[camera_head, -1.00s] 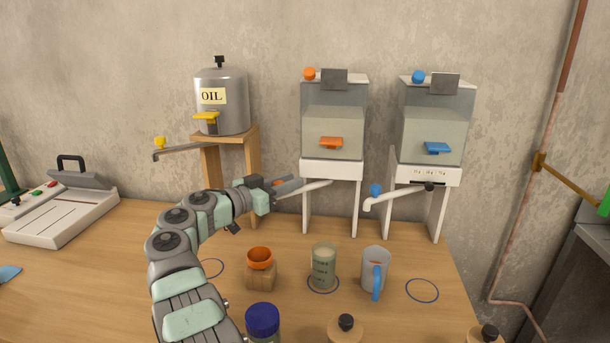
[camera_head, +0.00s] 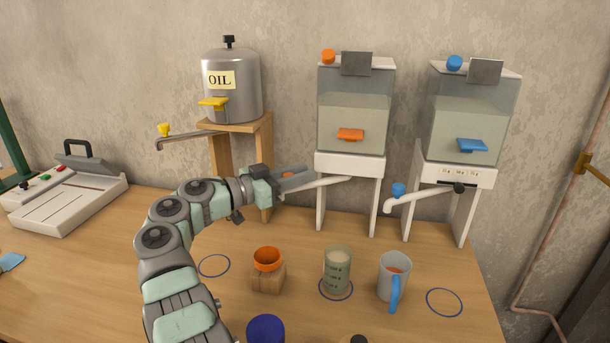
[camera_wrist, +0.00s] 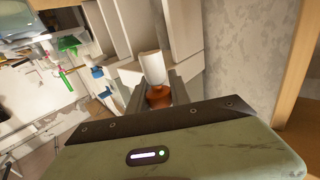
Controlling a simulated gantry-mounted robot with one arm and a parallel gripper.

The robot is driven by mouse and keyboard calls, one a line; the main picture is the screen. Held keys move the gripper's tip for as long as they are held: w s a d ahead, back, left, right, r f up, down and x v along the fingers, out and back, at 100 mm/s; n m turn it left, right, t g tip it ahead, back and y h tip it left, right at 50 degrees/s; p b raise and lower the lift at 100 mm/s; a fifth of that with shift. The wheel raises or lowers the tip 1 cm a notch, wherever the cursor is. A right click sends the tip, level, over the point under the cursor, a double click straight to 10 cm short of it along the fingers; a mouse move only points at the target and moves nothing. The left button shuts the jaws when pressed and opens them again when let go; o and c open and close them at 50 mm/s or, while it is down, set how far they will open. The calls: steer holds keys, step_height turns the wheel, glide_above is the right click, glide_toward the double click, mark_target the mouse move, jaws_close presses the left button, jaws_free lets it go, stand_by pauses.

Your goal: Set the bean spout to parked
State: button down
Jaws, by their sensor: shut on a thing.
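The middle dispenser (camera_head: 355,108) has an orange lever and a white spout (camera_head: 322,184) that points left, over the bench. An orange knob (camera_head: 288,175) sits near the spout's free end. My gripper (camera_head: 300,178) reaches it from the left and is shut on this knob. In the wrist view the knob (camera_wrist: 158,97) is between the fingers, with the white spout (camera_wrist: 152,68) just beyond. The finger contact is partly hidden in the head view. No label naming beans is readable on this dispenser.
The OIL tank (camera_head: 232,85) stands left with its own spout. The blue-knobbed dispenser (camera_head: 473,115) stands right, its white spout (camera_head: 415,197) also pointing left. Below are an orange cup on a wooden block (camera_head: 268,278), a green candle-like cup (camera_head: 337,270), and a grey mug (camera_head: 394,276).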

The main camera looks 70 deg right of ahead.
steer(key=shift+w+a+r, duration=0.1)
steer(key=shift+w+r, duration=0.05)
steer(key=shift+r, duration=0.35)
steer(key=c, duration=1.5)
jaws_free()
steer(key=shift+w, duration=0.1)
steer(key=shift+o, duration=0.7)
steer(key=shift+w, duration=0.2)
steer(key=shift+o, duration=0.9)
steer(key=shift+s+f, duration=0.15)
steer(key=p+v, duration=0.3)
steer(key=v, duration=0.7)
steer(key=shift+w+a, duration=0.2)
